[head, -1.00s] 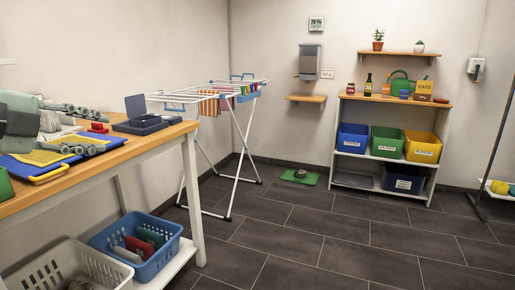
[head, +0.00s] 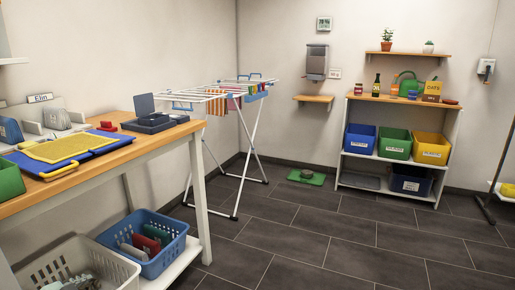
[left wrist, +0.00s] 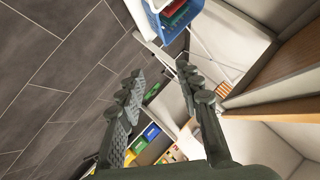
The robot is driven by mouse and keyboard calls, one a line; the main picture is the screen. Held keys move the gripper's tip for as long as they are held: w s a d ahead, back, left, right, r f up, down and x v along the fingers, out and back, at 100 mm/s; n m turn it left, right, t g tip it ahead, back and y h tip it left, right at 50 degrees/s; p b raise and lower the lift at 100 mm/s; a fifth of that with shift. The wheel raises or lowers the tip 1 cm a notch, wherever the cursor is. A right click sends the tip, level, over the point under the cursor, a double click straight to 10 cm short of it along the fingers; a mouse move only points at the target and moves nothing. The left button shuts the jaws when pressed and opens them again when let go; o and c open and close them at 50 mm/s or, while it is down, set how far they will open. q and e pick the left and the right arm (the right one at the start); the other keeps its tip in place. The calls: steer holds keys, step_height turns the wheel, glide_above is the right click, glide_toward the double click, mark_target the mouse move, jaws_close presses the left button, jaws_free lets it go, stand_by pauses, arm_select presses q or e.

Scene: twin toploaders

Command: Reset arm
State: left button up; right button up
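My left gripper (left wrist: 155,92) shows in the left wrist view with its two fingers spread apart and nothing between them. It is open and hangs clear of the floor, near the table edge and the blue basket (left wrist: 178,12). In the head view neither gripper is clearly visible. My right gripper is in neither view.
The wooden table (head: 150,140) on the left holds a blue mat with a yellow cloth (head: 70,147) and a dark open box (head: 155,122). A drying rack (head: 240,95) stands behind it. A shelf (head: 400,98) with bins is at the back.

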arm_select(q)
steer(key=s+d+f+n+g, duration=0.25)
steer(key=s+f, duration=0.35)
steer(key=f, duration=0.3)
steer(key=s+d+f+n+g, duration=0.1)
steer(key=s+d+f+g, duration=0.15)
steer(key=s+f, duration=0.4)
steer(key=s+d+f+n+g, duration=0.3)
steer(key=s+d+f, duration=0.8)
steer(key=s+f, duration=0.1)
steer(key=shift+s+d+f, duration=0.2)
steer(key=shift+s+f, duration=0.1)
steer(key=shift+w, duration=0.1)
